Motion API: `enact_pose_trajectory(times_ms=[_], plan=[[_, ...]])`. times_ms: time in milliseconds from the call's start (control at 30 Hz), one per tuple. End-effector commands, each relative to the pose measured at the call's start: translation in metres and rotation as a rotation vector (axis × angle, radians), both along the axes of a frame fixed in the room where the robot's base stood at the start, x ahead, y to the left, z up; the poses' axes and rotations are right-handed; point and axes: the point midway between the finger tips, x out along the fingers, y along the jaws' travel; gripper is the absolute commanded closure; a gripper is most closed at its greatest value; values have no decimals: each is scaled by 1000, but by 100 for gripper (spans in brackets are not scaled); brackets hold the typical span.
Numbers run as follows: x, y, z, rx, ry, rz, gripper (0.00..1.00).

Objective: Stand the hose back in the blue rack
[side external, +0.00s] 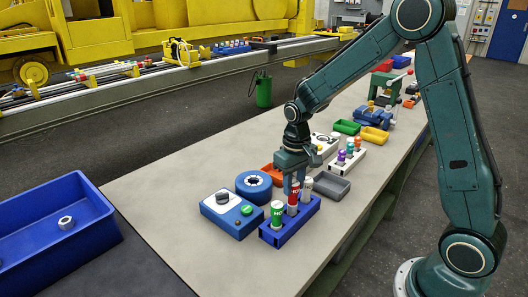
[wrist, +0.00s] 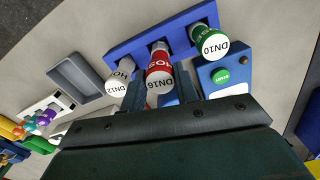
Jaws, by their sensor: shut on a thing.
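The blue rack (side external: 291,232) stands on the bench; it also shows in the wrist view (wrist: 128,48). My gripper (side external: 292,183) is over its middle, shut on the red hose marked DN16 (side external: 293,198). The red hose (wrist: 159,66) is between my fingers (wrist: 160,88), over or in the rack's middle place; I cannot tell how deep its lower end sits. A green hose marked DN10 (side external: 277,214) stands at one end of the rack, also in the wrist view (wrist: 206,44). A pale grey hose marked DN12 (wrist: 119,80) is at the other end (side external: 307,189).
A blue control box (side external: 222,219) with a knob and green button is close left of the rack, with a blue ring (side external: 244,190) behind it. A grey tray (side external: 332,186) and a white block with coloured pegs (side external: 347,158) lie beyond.

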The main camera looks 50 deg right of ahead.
Motion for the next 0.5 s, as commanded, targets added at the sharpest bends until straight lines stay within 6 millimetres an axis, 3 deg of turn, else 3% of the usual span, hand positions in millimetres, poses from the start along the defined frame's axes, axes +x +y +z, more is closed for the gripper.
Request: enact_pose_trajectory(times_ms=[500], plan=[[0,0,-11,0,0,0,92]])
